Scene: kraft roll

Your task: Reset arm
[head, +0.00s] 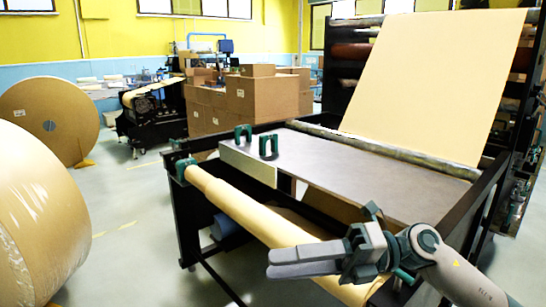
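My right gripper (270,263) comes in from the lower right over the front of the machine. Its two grey fingers point left and lie close together, with nothing seen between them. It is in front of and above the near end of a kraft paper roll (240,213) and hides part of it. The roll lies across the front of a black-framed machine, held at its far end by a green bracket. My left gripper is not in view.
A flat grey machine table (370,172) carries two green clamps (268,146). A kraft sheet (430,80) rises behind it. Large rolls (38,225) stand at left; stacked cardboard boxes (262,97) stand at the back. Grey floor is clear between the left rolls and the machine.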

